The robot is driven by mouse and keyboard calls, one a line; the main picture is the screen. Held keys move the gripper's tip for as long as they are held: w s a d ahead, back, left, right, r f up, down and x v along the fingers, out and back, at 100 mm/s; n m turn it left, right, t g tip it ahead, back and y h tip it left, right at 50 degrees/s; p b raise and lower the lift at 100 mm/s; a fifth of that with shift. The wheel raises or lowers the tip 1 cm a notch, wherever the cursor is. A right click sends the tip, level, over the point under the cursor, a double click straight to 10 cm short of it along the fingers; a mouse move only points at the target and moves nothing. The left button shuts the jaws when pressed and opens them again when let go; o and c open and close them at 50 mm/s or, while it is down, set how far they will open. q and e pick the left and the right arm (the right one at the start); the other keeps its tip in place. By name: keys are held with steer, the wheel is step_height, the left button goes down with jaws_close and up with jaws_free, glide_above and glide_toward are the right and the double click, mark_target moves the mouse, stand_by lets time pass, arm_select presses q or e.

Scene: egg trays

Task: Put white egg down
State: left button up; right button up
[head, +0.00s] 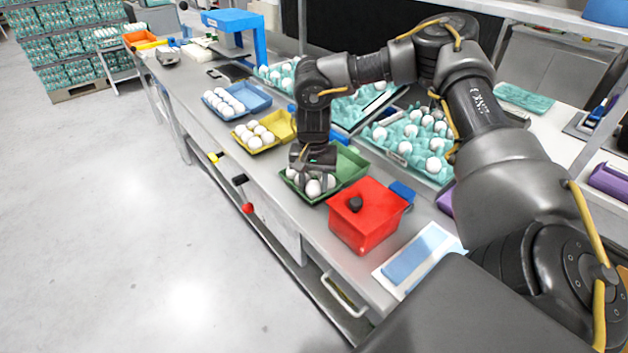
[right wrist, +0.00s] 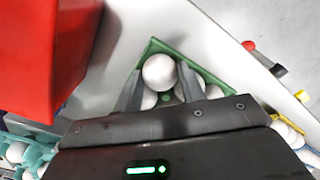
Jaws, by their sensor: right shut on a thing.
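My right gripper (head: 314,180) is shut on a white egg (right wrist: 160,72) and points down over the green carton (head: 350,170). In the right wrist view the fingers (right wrist: 160,90) press on both sides of this egg, above the green carton (right wrist: 205,76). Other white eggs show just below it in the carton. I cannot tell whether the held egg touches them. My left gripper is not in view.
A red box (head: 368,222) with a black knob stands right beside the green carton. A yellow carton (head: 275,121) and a blue carton (head: 258,98), both with eggs, stand farther along the counter. Teal egg trays (head: 425,168) lie behind. A blue-and-white pad (head: 412,258) is in front.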

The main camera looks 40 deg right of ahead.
mark_target(314, 182)
steer(key=shift+f, duration=0.25)
steer(key=shift+s+f+b, duration=0.25)
steer(key=shift+f+b, duration=0.05)
steer(key=shift+f, duration=0.05)
steer(key=o, duration=0.6)
steer(key=shift+o, duration=0.3)
step_height(314, 182, up, 13)
steer(key=p, duration=0.1)
steer(key=shift+w, duration=0.3)
steer(key=shift+r, duration=0.1)
step_height(314, 182, down, 12)
steer(key=shift+s+f, duration=0.1)
